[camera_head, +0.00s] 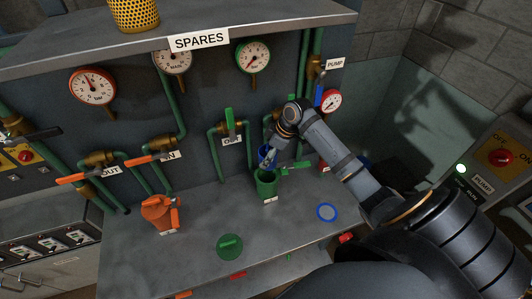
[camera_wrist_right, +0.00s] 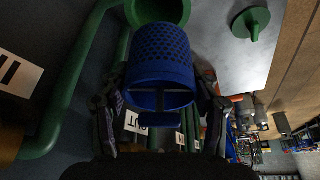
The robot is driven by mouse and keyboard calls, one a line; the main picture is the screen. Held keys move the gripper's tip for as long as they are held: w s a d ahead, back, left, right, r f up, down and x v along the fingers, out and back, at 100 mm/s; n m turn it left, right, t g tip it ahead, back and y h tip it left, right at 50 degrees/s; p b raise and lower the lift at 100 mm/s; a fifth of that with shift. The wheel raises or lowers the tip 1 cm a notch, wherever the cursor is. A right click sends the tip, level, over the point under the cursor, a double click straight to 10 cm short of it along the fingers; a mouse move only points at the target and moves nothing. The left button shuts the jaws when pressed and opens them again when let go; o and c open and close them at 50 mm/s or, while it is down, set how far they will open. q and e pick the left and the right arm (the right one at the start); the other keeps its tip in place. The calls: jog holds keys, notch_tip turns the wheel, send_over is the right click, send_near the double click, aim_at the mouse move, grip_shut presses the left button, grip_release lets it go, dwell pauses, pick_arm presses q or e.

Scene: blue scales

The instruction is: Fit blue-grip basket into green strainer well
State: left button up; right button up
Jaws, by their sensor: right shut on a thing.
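The blue basket (camera_head: 266,158) is perforated, with a bar across its grip end; it fills the middle of the right wrist view (camera_wrist_right: 162,62). My right gripper (camera_head: 274,151) is shut on it, with a finger on each side in the wrist view (camera_wrist_right: 160,112). The green strainer well (camera_head: 267,186) stands upright on the bench, its open mouth just below the basket in the head view. Part of the well shows at the top of the wrist view (camera_wrist_right: 172,9). Whether the basket's lower end is inside the mouth is unclear. My left gripper is not in view.
An orange strainer (camera_head: 158,211) stands to the left. A green round lid (camera_head: 229,246) and a blue-rimmed disc (camera_head: 327,212) lie on the bench. Green pipes, valves and gauges line the wall behind. A yellow perforated basket (camera_head: 134,15) sits on the SPARES shelf (camera_head: 240,22).

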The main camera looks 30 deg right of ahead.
jog(key=shift+w, duration=0.3)
notch_tip(320, 180, down, 2)
jog(key=shift+w+f+b, duration=0.1)
jog(key=shift+f+b, duration=0.15)
jog(key=shift+b, duration=0.1)
notch_tip(320, 180, down, 3)
jog(key=shift+r+b, duration=0.1)
jog(key=shift+b, duration=0.7)
jog(key=shift+f, duration=0.45)
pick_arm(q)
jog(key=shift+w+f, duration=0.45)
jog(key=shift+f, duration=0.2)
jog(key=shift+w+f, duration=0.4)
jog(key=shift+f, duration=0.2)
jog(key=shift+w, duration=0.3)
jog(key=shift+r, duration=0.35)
